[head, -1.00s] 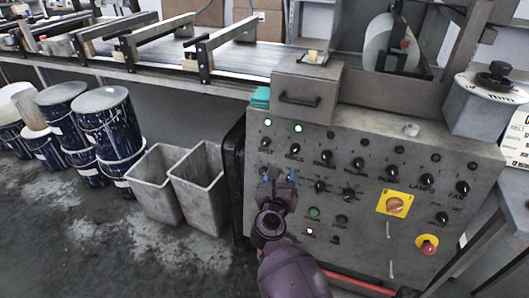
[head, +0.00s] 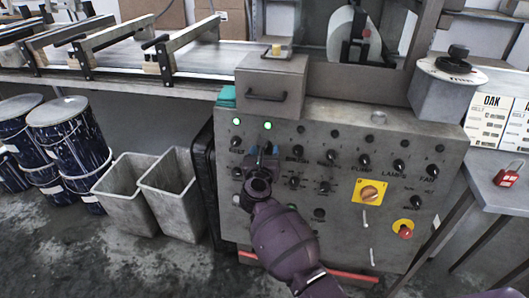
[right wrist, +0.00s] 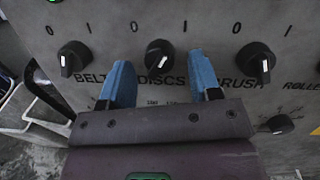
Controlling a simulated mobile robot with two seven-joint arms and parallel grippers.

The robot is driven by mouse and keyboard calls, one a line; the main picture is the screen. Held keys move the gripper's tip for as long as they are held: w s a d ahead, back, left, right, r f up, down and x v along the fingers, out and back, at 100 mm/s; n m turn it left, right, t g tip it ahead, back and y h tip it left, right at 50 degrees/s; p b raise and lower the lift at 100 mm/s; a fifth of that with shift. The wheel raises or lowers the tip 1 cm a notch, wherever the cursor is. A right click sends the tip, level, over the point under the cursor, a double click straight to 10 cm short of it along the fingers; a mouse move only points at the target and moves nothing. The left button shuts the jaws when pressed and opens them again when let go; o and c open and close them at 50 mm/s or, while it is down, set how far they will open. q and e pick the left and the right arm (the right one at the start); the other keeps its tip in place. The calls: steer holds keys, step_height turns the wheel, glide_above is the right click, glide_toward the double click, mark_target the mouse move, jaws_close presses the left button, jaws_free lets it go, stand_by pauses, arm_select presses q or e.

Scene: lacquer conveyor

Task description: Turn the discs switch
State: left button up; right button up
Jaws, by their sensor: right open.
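The discs switch (right wrist: 159,57) is a black round knob with a white pointer line, above the label DISCS on the grey control panel (head: 330,215). In the right wrist view its pointer slants downward. My right gripper (right wrist: 160,78) is open, with its two blue fingers on either side of and just below the knob. I cannot tell whether they touch it. In the head view my right gripper (head: 263,152) is in front of the panel and hides the discs switch. My left gripper is not in view.
The belt knob (right wrist: 75,58) and brush knob (right wrist: 257,62) flank the switch closely. A yellow-plated rotary switch (head: 369,192) and red emergency button (head: 405,231) sit lower right. Grey bins (head: 170,195) stand left of the panel. A drawer handle (head: 266,96) juts out above.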

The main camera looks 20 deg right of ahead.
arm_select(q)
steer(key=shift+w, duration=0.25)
arm_select(e)
steer(key=shift+w+d, duration=0.15)
steer(key=shift+w, duration=0.1)
steer(key=c, duration=0.9)
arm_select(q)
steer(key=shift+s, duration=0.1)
